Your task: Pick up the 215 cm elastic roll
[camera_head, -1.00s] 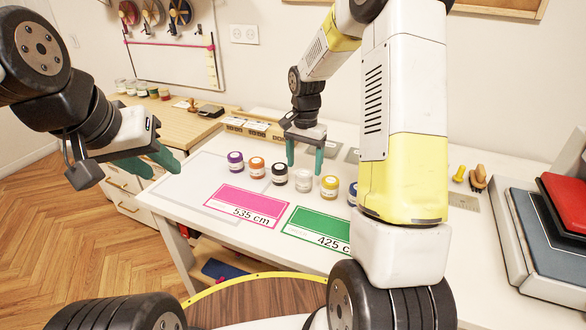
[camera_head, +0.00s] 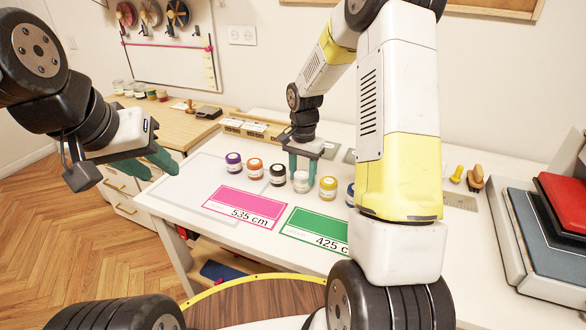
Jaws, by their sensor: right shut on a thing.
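A row of small rolls or jars stands on the white table: purple (camera_head: 233,163), orange (camera_head: 254,168), black (camera_head: 278,175), white (camera_head: 301,182), yellow (camera_head: 328,188) and a partly hidden blue one (camera_head: 351,194). Their labels are too small to read, so I cannot confirm which is 215 cm. My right gripper (camera_head: 302,174) points down, its teal fingers shut around the white roll, which still stands at table height in the row. My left gripper (camera_head: 158,162) is empty, in the air off the table's left edge, its teal fingers apart.
A pink 535 cm card (camera_head: 245,207) and a green 425 cm card (camera_head: 315,229) lie in front of the row. Wooden trays (camera_head: 252,130) stand behind. A grey device with a red top (camera_head: 562,203) is at right. My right arm hides the table's right middle.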

